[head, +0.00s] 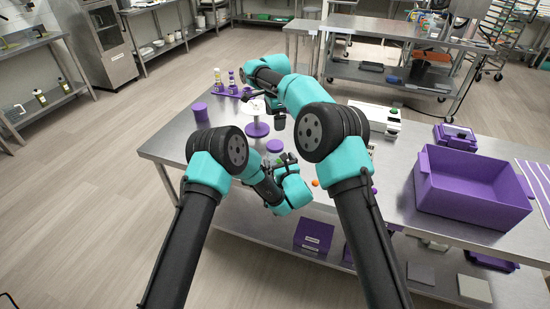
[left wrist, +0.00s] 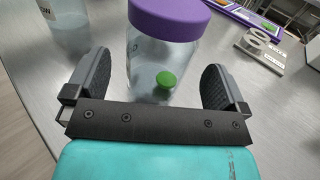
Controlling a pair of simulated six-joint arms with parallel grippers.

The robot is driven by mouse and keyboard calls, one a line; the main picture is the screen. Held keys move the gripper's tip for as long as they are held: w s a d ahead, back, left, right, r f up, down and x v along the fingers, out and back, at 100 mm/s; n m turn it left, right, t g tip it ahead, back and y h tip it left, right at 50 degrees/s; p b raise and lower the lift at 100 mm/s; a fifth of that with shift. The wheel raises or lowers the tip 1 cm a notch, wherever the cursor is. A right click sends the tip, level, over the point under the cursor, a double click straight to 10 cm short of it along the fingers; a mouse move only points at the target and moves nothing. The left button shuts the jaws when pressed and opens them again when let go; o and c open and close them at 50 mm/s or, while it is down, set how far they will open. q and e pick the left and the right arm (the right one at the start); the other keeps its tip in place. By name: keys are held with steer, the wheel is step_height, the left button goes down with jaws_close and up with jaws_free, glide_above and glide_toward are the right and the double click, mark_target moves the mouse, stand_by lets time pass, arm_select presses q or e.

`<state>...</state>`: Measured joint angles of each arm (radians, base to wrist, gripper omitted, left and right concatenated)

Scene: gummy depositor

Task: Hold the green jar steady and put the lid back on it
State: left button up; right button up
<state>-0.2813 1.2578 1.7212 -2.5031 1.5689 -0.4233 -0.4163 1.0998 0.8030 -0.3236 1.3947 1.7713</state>
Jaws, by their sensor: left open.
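A clear jar with a broad purple lid (left wrist: 165,18) on top stands in the left wrist view; a round green spot (left wrist: 166,79) shows low on its glass (left wrist: 150,66). In the head view the purple lid (head: 274,146) shows just beyond my left gripper (head: 285,159). My left gripper is open, with one dark finger on each side of the jar; whether either touches the glass I cannot tell. My right gripper (head: 248,94) is at the far left part of the table, small and partly hidden by its arm, so its jaws are unclear.
A second clear jar (left wrist: 66,32) stands at the upper left of the left wrist view. A purple cylinder (head: 200,112), a purple round piece (head: 257,129) and small bottles (head: 232,80) stand on the steel table. A large purple bin (head: 470,190) is at the right.

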arm_select(q)
steer(key=v, duration=1.5)
steer(key=shift+w, duration=0.1)
